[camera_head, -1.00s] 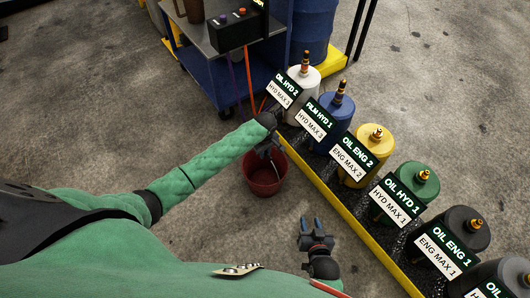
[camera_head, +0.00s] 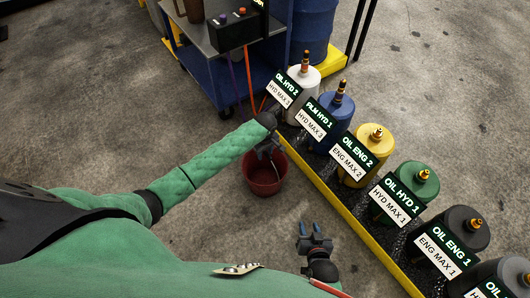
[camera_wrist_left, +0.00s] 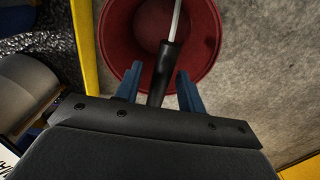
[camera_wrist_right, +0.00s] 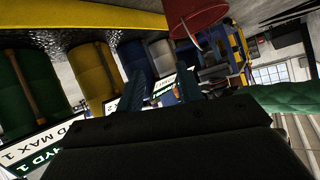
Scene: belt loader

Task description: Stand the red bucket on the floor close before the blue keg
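The red bucket (camera_head: 268,184) is at the near side of the keg rack, beside its yellow edge. It appears to stand upright on the floor. The blue keg (camera_head: 338,115) stands on the rack up and to the right of it, between the white and yellow kegs. My left gripper (camera_head: 269,150) is over the bucket. In the left wrist view, its fingers (camera_wrist_left: 158,90) are apart, with the bucket handle's black grip (camera_wrist_left: 163,75) between them and the bucket (camera_wrist_left: 207,70) below. My right gripper (camera_head: 312,228) is open and empty, low over the floor.
The rack's yellow edge (camera_head: 340,215) runs diagonally beside both grippers. The white (camera_head: 303,83), yellow (camera_head: 366,140) and green kegs (camera_head: 413,178) stand on it with signs in front. A blue cart (camera_head: 232,75) stands behind the bucket. The floor at left is clear.

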